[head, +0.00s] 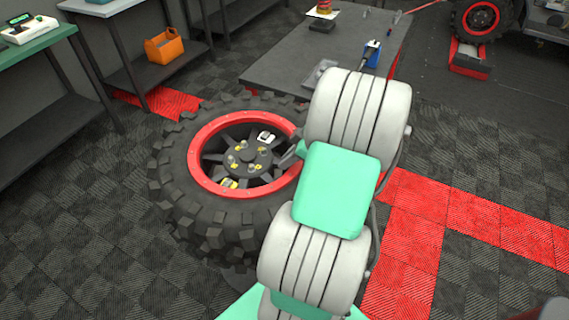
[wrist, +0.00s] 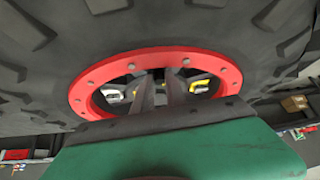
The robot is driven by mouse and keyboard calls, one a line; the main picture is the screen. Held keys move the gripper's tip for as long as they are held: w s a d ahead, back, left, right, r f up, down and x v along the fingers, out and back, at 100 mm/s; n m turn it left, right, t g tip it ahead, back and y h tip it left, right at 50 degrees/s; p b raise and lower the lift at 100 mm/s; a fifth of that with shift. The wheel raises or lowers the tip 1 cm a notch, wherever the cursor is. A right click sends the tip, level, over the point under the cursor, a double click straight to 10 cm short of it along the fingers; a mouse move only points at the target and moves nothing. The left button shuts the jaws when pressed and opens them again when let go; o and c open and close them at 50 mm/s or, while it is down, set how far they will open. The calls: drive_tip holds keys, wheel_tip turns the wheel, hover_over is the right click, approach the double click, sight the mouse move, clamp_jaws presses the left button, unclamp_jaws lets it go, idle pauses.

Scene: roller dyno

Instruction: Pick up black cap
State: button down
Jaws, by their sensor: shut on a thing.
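In the wrist view, my gripper (wrist: 159,82) points at the middle of the red-rimmed wheel, with its two dark fingers close together. It is shut on a small dark thing, apparently the black cap (wrist: 158,73), which is mostly hidden between the fingertips. Whether the cap touches the hub cannot be told. The wheel's red rim (head: 198,165) and dark spokes with small yellow pieces show to the left of my arm.
The knobby tyre (head: 190,215) is beside a dark low table (head: 275,70) that holds a blue item (head: 371,54) and a grey piece. Benches stand at the left, one with an orange bin (head: 164,48) on its shelf. The red and dark floor (head: 470,210) to the right is clear.

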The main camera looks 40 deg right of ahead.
idle(0.4)
drive_tip(key=shift+r, duration=0.3)
drive_tip(key=s+d+r+p, duration=0.1)
drive_tip(key=s+d+r, duration=0.8)
drive_tip(key=r, duration=0.3)
drive_tip(key=shift+d+r, duration=0.2)
drive_tip(key=shift+d, duration=0.7)
drive_tip(key=shift+r+p, duration=1.55)
drive_tip(key=shift+p, duration=0.2)
drive_tip(key=shift+r+p, duration=2.2)
